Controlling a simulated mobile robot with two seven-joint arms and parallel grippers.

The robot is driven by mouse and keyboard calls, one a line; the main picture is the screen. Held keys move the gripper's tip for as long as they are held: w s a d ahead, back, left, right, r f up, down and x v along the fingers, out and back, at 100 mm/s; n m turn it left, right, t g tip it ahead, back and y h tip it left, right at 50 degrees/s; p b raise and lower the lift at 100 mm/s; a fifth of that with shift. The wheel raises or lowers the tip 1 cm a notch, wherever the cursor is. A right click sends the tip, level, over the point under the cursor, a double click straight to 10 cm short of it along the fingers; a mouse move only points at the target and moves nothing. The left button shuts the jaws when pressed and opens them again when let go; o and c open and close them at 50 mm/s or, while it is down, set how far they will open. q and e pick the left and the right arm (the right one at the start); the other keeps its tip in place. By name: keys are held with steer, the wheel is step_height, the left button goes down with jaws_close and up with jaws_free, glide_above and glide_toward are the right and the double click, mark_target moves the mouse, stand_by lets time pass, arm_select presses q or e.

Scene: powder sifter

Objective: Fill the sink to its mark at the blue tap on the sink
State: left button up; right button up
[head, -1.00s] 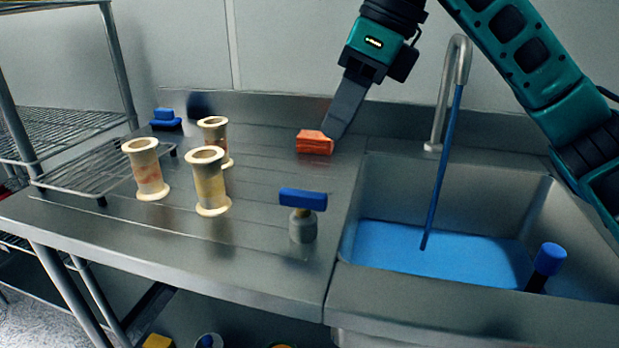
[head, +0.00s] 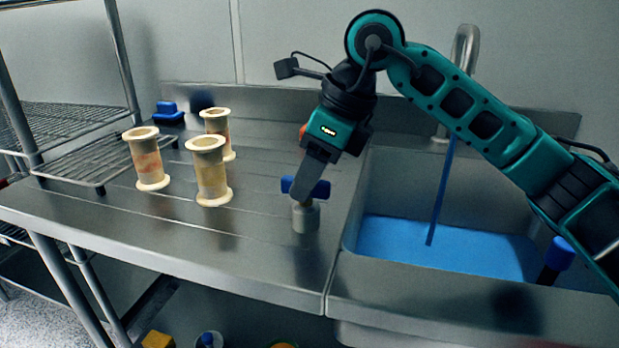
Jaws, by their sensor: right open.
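The steel sink (head: 500,205) on the right holds blue water (head: 440,250). A blue stream (head: 441,195) runs into it from the curved metal spout (head: 466,55). I cannot make out a fill mark. A blue T-shaped tap handle (head: 322,189) sits on a grey base (head: 305,219) on the counter left of the sink. A blue knob (head: 560,253) stands at the sink's front right, partly behind my arm. My right gripper (head: 308,182) is open, pointing down at the T-handle and overlapping it; contact is unclear. My left gripper is out of view.
Several cream spools stand on the counter's left, one in front (head: 212,172). An orange piece is almost hidden behind my right gripper. The front counter is clear.

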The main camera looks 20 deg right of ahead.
steer(key=shift+f, duration=0.1)
steer(key=shift+c, duration=0.2)
jaws_close()
steer(key=shift+n+g+p, duration=0.3)
steer(key=shift+n+p, duration=0.15)
steer(key=shift+n, duration=0.45)
steer(key=shift+o, duration=0.2)
jaws_free()
